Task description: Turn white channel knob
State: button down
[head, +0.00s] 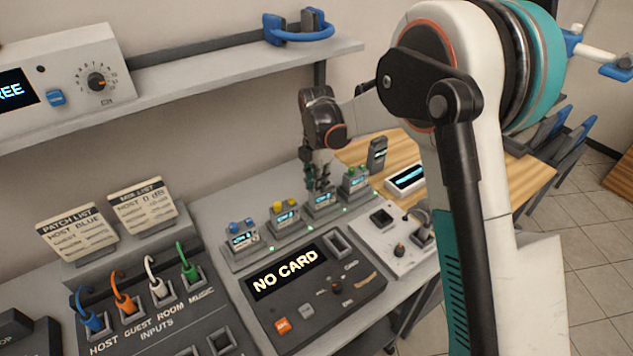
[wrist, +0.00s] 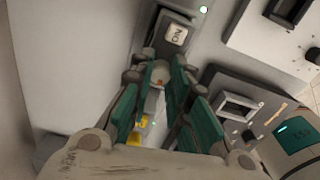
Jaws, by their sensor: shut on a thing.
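A row of small channel modules stands on the grey desk: one with blue knobs (head: 240,228), one with yellow knobs (head: 284,207), one under my gripper (head: 319,184), and one with green knobs (head: 355,172). My gripper points down at the third module (head: 323,200), whose display is lit. In the wrist view, the teal fingers of my gripper (wrist: 160,78) are closed around a pale, whitish knob (wrist: 160,72). The fingers hide most of it, so its angle cannot be told. Yellow knobs (wrist: 140,130) show below between the fingers.
A dark console reading NO CARD (head: 290,272) lies in front of the modules. A patch panel (head: 150,310) with coloured plugs is at left. A shelf (head: 190,90) runs above, holding a blue-handled item (head: 298,30). A grey box with a dark slot (head: 385,225) is at right.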

jog(key=m, duration=0.4)
jog(key=shift+p, duration=0.3)
jog(key=shift+m, duration=1.7)
jog(key=c, duration=1.5)
grip_release()
jog(key=shift+o, duration=0.2)
notch_tip(320, 180, up, 12)
